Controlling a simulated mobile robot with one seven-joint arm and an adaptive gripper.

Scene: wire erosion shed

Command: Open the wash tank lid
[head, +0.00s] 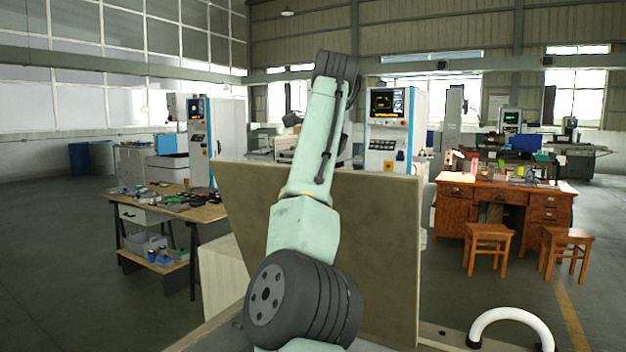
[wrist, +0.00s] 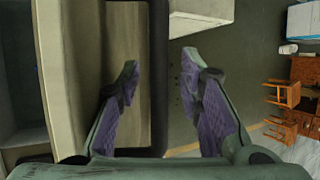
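A large olive-tan panel (head: 385,250), which looks like the wash tank lid, stands upright and slightly tilted just behind my arm in the head view. The tank below it is mostly hidden by my arm and the panel. My gripper is hidden in the head view. In the wrist view my gripper (wrist: 160,63) is open, its two purple-padded fingers wide apart. A tan-brown surface and a dark strip run behind and between the fingers. I cannot tell whether a finger touches them. Nothing is held.
A curved white handle (head: 512,318) is at the lower right. A cluttered workbench (head: 180,208) stands left, and a wooden desk (head: 505,197) with two stools (head: 488,238) right. The floor between the panel and the stools is clear.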

